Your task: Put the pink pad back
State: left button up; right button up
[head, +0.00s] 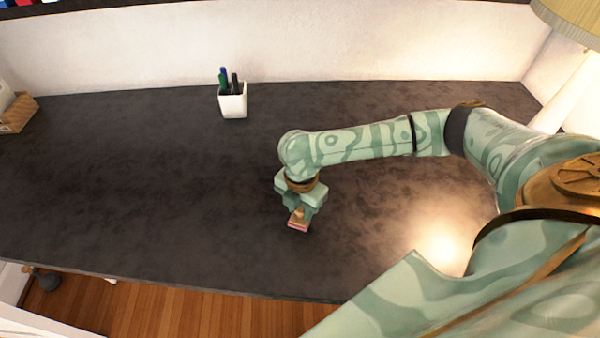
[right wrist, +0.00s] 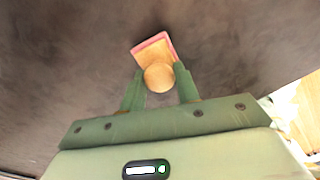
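The pink pad (head: 298,226) is a small wooden block with a pink edge and a round wooden knob on top. It is at the middle of the dark desk, directly below my right gripper (head: 302,208). In the right wrist view the pad (right wrist: 153,46) lies beyond the fingertips, and its knob fills the space between the two fingers of the gripper (right wrist: 158,75). The fingers look shut on the knob. Whether the pad's underside touches the desk cannot be told. My left gripper is not in view.
A white cup with pens (head: 233,103) stands at the back of the desk (head: 150,190). A cardboard-coloured box (head: 18,114) is at the far left. A lamp (head: 570,85) stands at the back right. The desk's left half is mostly clear; its front edge borders a wooden floor.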

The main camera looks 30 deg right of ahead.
aim_at(301, 207)
jog(key=shift+o, duration=1.4)
notch_tip(301, 207, up, 12)
jog(key=p, duration=0.5)
jog(key=shift+w+d, duration=0.1)
